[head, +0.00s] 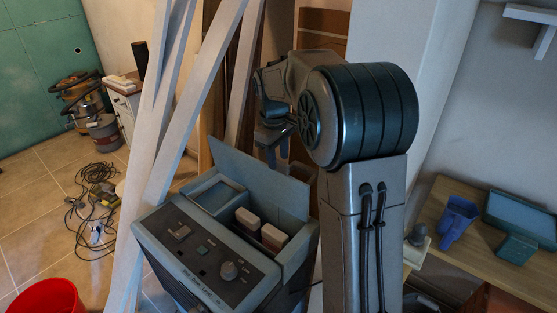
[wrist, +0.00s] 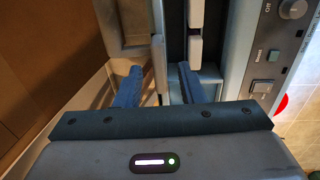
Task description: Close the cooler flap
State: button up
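The cooler (head: 205,260) is a grey-blue box with a sloped control panel, in the lower middle of the head view. Its flap (head: 250,180) stands up at the back edge, so the top is open. Two pale blocks (head: 272,236) show inside the cooler. My gripper (head: 273,155) points down at the flap's top edge; the head view does not show clearly how far the fingers reach behind it. In the wrist view my gripper (wrist: 160,85) has two blue fingers spread apart. A thin pale strip between them looks like the flap's edge; contact cannot be told.
Pale beams (head: 205,95) lean left of and behind the cooler. A wooden table (head: 455,240) with a blue object (head: 457,220) stands at the right. A red bucket (head: 48,299), cables (head: 88,205) and a vacuum cleaner (head: 85,100) are on the tiled floor at left.

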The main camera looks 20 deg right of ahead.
jog(key=shift+w+d+f, duration=0.1)
jog(key=shift+f, duration=1.1)
grip_shut()
